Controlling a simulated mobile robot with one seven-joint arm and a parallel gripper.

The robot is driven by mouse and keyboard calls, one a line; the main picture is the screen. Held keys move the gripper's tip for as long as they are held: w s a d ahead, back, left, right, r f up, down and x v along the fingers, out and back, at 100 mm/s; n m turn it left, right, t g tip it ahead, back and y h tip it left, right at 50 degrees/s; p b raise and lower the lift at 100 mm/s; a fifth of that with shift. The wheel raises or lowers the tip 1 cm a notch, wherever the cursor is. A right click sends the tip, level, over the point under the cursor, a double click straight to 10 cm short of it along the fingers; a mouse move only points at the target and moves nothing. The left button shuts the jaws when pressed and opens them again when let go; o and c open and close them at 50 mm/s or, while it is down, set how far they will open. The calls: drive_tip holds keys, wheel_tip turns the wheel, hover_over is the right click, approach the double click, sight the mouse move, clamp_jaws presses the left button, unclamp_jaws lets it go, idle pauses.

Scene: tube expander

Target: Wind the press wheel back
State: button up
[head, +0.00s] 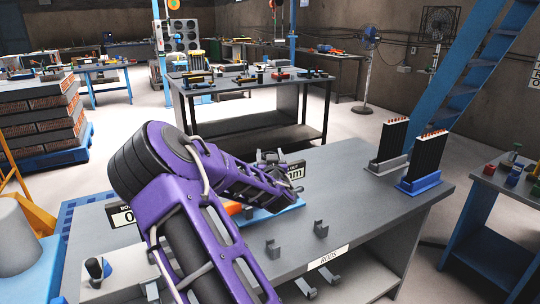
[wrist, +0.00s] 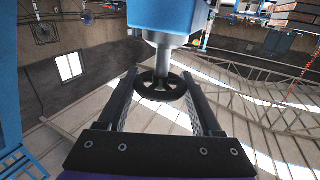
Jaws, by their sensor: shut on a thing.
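The press wheel (wrist: 161,95) is a small black spoked handwheel on a grey shaft (wrist: 163,58), below a blue block (wrist: 168,15) in the wrist view. My gripper (wrist: 160,86) has one finger on each side of the wheel and is shut on its rim. In the head view my gripper (head: 272,163) is at the far end of my purple arm, above the workbench (head: 345,200). There the wheel is not clear, and my arm hides much of the press. A blue base plate (head: 272,216) shows beneath my arm.
A display ending in "mm" (head: 295,171) stands just behind my gripper.

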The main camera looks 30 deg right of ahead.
drive_tip(key=n+t+y, duration=0.1)
drive_tip(key=n+y, duration=0.1)
drive_tip(key=n+t+y+b, duration=0.1)
drive_tip(key=y, duration=0.2)
drive_tip(key=shift+d+r+n, duration=0.1)
drive_tip(key=shift+n, duration=0.3)
drive_tip(key=n+y, duration=0.2)
drive_tip(key=y, duration=0.2)
drive_tip(key=shift+n, duration=0.3)
drive_tip(key=n+y, duration=0.1)
drive_tip(key=y, duration=0.1)
drive_tip(key=n+g+y, duration=0.1)
drive_tip(key=n+y, duration=0.1)
drive_tip(key=y, duration=0.1)
drive_tip(key=n+g+y+p, duration=0.1)
drive_tip(key=n+y, duration=0.1)
drive_tip(key=y, duration=0.1)
drive_tip(key=shift+a, duration=0.35)
drive_tip(key=shift+g, duration=0.3)
drive_tip(key=o, duration=1.4)
drive_tip(key=shift+c, duration=0.2)
drive_tip(key=p+v, duration=0.1)
drive_tip(key=v, duration=1.6)
drive_tip(key=shift+d+f, duration=0.2)
drive_tip(key=shift+f, duration=0.1)
